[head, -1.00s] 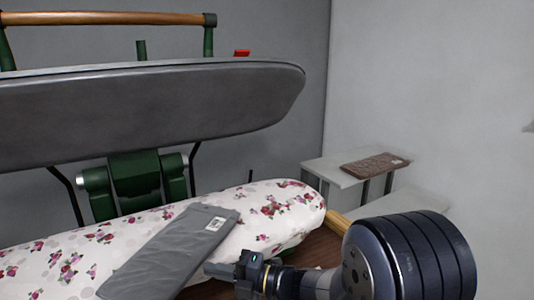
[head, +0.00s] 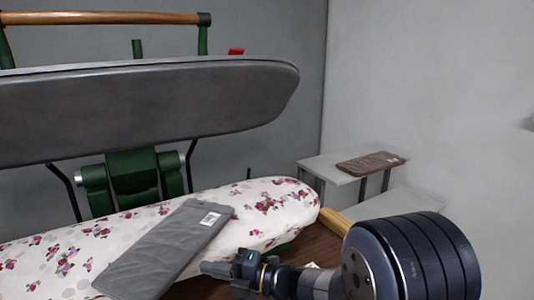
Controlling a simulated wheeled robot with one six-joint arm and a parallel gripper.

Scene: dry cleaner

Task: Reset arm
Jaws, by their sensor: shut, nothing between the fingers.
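My gripper (head: 213,268) is at the lower middle of the head view, at the end of my dark arm, which comes in from the lower right. Its fingers are shut with nothing between them. They point left, close to the right edge of a folded grey garment (head: 165,250) with a white label. From this angle I cannot tell whether they touch it. The garment lies on the floral padded lower board (head: 260,205) of a press.
The press's grey upper plate (head: 150,105) is raised above the board, with a wooden handle bar (head: 100,19) on top. A red part (head: 236,51) shows behind it. At the right, a light shelf (head: 325,169) holds a folded brown item (head: 372,162). Brown wood (head: 315,248) lies under the board.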

